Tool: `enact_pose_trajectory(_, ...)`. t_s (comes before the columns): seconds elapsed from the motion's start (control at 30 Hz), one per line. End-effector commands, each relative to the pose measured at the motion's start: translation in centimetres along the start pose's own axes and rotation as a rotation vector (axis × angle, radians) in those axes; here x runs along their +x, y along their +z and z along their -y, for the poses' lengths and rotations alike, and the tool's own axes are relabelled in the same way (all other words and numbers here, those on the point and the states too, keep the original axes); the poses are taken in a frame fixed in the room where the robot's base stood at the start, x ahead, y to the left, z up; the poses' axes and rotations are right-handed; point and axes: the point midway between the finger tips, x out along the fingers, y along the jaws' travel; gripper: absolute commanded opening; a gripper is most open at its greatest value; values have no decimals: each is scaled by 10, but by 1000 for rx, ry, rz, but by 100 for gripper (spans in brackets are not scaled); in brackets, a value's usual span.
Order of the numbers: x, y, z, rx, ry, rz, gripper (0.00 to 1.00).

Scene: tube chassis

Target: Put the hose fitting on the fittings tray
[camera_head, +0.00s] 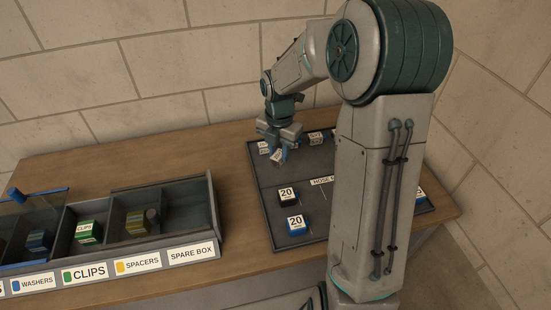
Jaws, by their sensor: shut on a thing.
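My gripper (279,147) is shut on a small piece with a white label (277,156), whose print is too small to read. I cannot tell for certain that it is the hose fitting. The gripper is over the back left part of a dark tray (307,164). A label (322,181) starting with "HOSE" lies across the tray's middle, its end hidden by my arm. I cannot tell whether the held piece touches the tray.
Other labelled pieces (316,138) stand at the back. A bin with compartments marked WASHERS, CLIPS, SPACERS and SPARE BOX (191,252) stands at left. My arm hides the tray's right side.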

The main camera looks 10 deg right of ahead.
Motion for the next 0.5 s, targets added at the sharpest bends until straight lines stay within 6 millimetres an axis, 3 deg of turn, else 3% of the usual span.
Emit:
enact_pose_trajectory(0.17, 10, -2, -17, -1, -1, 0, 3)
enact_pose_trajectory(0.5, 49, -2, -19, 0, -1, -1, 3)
